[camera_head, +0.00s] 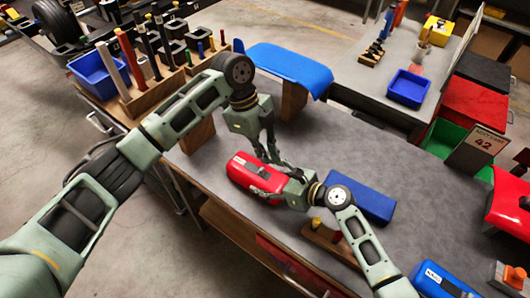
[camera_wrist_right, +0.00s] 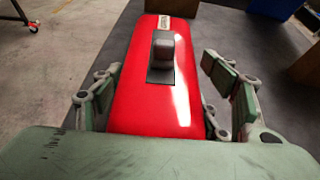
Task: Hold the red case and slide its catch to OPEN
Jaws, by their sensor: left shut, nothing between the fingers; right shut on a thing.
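The red case (camera_head: 240,172) lies on the grey workbench in the head view, with a pale label on its top. In the right wrist view the case (camera_wrist_right: 140,105) runs away from me, with a grey catch knob (camera_wrist_right: 164,50) in a dark slot (camera_wrist_right: 160,76); a small label sits beyond it. The catch's lettering is too small to read. My right gripper (camera_head: 283,181) is shut on the case, with a finger along each side. My left gripper (camera_head: 268,155) is shut and empty, pointing down close above or beside the case; contact is unclear.
A blue case (camera_head: 361,203) lies behind my right wrist. A blue curved panel (camera_head: 285,68) stands on wooden blocks at the back. A tool rack (camera_head: 160,85) and a blue bin (camera_head: 97,72) are at the upper left.

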